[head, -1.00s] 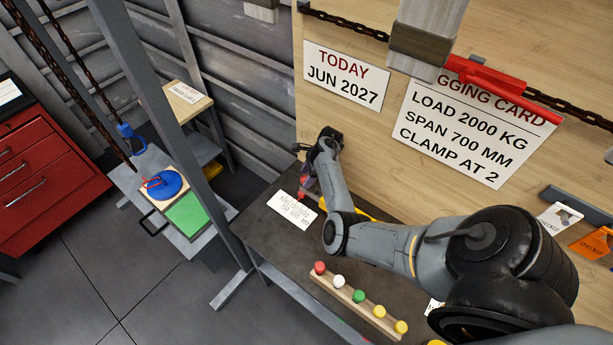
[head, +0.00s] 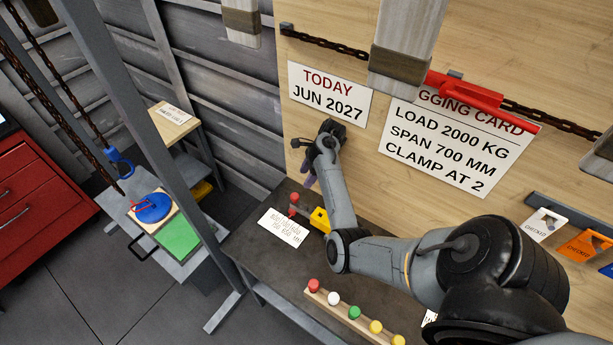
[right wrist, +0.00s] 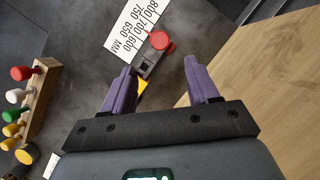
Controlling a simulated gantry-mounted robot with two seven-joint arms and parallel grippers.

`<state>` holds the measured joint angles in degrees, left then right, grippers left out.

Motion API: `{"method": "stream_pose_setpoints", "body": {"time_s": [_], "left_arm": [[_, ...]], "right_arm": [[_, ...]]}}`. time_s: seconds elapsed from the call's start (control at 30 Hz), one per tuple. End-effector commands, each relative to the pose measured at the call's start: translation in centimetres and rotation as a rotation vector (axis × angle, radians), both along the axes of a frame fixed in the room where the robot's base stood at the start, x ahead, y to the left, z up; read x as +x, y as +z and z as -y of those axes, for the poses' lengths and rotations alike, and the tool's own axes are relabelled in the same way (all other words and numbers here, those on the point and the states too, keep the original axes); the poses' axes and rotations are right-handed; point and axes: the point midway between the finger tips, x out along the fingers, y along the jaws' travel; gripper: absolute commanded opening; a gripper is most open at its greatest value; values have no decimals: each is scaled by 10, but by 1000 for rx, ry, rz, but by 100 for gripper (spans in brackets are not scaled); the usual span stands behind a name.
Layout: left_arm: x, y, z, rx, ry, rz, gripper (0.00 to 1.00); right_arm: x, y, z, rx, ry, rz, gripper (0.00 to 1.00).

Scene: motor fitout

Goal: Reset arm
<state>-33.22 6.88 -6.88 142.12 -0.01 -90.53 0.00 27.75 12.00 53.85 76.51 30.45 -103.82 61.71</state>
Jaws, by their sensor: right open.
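My right arm reaches over the bench. Its right gripper (head: 310,178) is up near the wooden board, above and behind a small red-knobbed slider (head: 293,199). In the right wrist view, the purple fingers of the right gripper (right wrist: 161,78) are spread apart with nothing between them. The red-knobbed slider (right wrist: 157,48) lies beyond the fingertips, beside a white scale card (right wrist: 134,30) marked 800, 700, 750, 600, 650 MM. A yellow part (head: 320,219) sits beside the slider and is partly hidden by the arm. My left gripper is not in view.
A wooden rack (head: 337,312) of coloured pegs stands at the bench's front. Signs (head: 328,94) and a chain with a red clamp (head: 480,101) are on the board. Tags (head: 585,245) hang at right. A side table holds a blue disc (head: 154,208) and green pad (head: 184,233).

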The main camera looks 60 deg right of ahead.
Motion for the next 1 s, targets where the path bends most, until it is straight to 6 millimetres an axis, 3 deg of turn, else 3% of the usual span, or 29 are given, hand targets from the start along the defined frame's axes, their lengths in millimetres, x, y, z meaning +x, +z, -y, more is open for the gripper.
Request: {"method": "stream_pose_setpoints", "body": {"time_s": [0.37,0.53,0.63,0.77,0.9,1.0], "left_arm": [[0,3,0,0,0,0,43],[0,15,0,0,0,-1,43],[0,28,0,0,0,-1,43],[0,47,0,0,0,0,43],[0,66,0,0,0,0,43],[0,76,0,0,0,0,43]], "right_arm": [[-3,3,0,-38,40,-8,59],[-16,17,-4,-216,252,-50,59],[-25,33,-21,-392,525,-93,59],[-34,51,-77,-612,1016,-132,59],[-52,65,-170,-766,1582,-100,59],[-73,74,-237,-822,1912,-26,59]]}}
